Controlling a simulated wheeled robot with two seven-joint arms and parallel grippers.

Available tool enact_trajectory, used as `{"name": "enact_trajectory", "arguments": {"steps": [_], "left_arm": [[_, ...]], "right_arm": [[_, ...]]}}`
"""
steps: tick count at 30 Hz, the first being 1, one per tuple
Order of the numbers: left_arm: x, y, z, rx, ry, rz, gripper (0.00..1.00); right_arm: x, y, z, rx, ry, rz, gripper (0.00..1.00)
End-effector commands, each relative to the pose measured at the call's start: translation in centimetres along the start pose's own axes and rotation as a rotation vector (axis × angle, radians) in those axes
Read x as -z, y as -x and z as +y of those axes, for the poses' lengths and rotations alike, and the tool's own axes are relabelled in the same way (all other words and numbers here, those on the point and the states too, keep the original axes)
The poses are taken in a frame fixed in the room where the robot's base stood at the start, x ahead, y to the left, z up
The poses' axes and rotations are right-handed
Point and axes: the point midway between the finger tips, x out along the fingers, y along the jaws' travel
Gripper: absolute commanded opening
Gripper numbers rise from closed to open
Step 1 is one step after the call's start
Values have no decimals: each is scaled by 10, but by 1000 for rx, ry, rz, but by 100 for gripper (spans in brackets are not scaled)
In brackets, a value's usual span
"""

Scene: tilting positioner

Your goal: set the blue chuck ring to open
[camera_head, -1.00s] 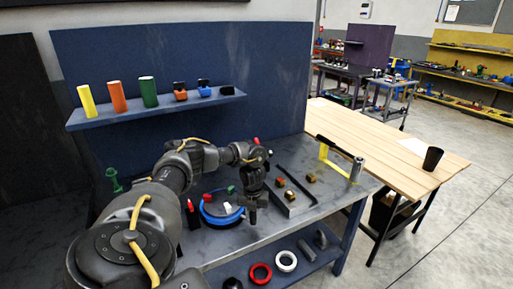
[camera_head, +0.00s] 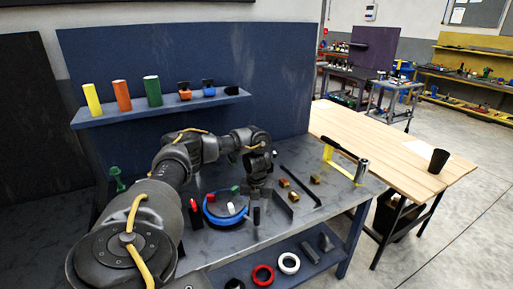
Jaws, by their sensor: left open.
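The blue chuck ring (camera_head: 211,218) lies around the base of a dark round chuck on the grey bench. The chuck's top (camera_head: 226,207) carries small red, green and white parts. My left gripper (camera_head: 256,210) points down just right of the ring, with a visible gap to its rim in the picture. It is open and holds nothing that I can see. The fingers are small and dark, so their exact height above the bench is unclear. My right gripper is not in view.
A red-topped dark piece (camera_head: 194,211) stands left of the chuck. A black angled bar (camera_head: 300,187) and small brass blocks (camera_head: 283,183) lie to the right. A yellow frame (camera_head: 333,163) stands farther right. A shelf (camera_head: 165,112) holds coloured cylinders behind.

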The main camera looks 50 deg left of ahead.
Motion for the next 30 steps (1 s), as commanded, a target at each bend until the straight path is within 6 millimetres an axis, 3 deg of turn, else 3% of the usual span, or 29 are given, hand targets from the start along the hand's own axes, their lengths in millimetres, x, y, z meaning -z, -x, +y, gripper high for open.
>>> {"name": "enact_trajectory", "arguments": {"steps": [3,9,30], "left_arm": [[-1,29,-1,2,-1,-4,45],[-1,52,0,1,1,-2,45],[0,58,0,0,1,0,45]], "right_arm": [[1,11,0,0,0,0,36],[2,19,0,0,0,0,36],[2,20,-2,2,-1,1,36]]}}
